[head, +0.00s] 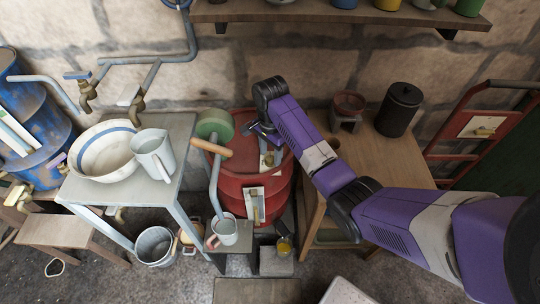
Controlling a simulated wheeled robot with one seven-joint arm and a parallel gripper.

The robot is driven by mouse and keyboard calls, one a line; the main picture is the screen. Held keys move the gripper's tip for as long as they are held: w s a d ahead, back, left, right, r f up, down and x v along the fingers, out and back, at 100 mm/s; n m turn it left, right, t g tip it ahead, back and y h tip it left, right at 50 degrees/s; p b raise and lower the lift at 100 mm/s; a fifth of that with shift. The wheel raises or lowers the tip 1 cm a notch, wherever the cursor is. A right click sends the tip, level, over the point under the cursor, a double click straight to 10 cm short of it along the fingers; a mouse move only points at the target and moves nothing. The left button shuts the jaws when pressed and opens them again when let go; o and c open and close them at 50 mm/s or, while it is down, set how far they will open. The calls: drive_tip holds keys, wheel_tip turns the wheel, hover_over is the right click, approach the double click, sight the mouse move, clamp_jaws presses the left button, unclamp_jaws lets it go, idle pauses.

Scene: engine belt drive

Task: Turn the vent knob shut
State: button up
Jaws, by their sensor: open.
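A red drum (225,180) stands at the centre between the grey metal table and the wooden table. A small brass knob (269,159) on a pale plate shows near the drum's top, just below my gripper. I cannot tell for sure whether this is the vent knob, or how far it is turned. A second pale plate with a brass fitting (254,208) is on the drum's front. My gripper (256,134) is open over the drum's top, close to the upper knob. My wrist and arm hide the drum's right rear. Contact between fingers and knob cannot be made out.
A grey pipe with an orange-brown handle (212,147) and a green wheel (214,124) rise left of my gripper. A mug (223,231) stands below. A bowl (104,150) and jug (152,153) are left; a black canister (399,109) is right. A shelf (340,11) runs above.

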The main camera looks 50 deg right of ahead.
drive_tip(key=shift+f, duration=0.85)
clamp_jaws()
